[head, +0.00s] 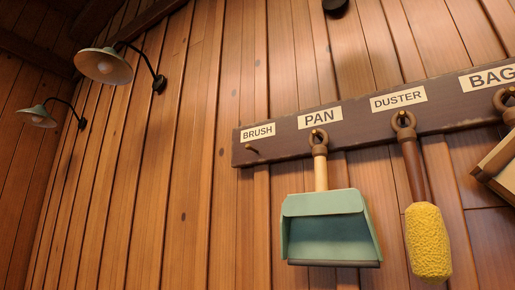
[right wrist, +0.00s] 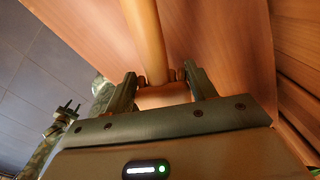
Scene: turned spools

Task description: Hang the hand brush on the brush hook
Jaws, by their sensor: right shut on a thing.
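The brush hook (head: 251,148) is a small peg under the BRUSH label on a dark board, and nothing hangs on it. In the right wrist view my right gripper (right wrist: 160,84) is shut on the pale wooden handle of the hand brush (right wrist: 147,40). The handle runs up out of the picture, and no bristles show. Neither gripper shows in the head view. What looks like my left gripper (right wrist: 69,109) is small at the left of the right wrist view, too small to tell its opening.
On the dark board (head: 282,138), a green dustpan (head: 327,222) hangs under PAN, just right of the brush hook. A yellow duster (head: 428,240) hangs further right, and a brown thing (head: 498,165) under BAG. The plank wall left of the board is clear below two lamps (head: 104,66).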

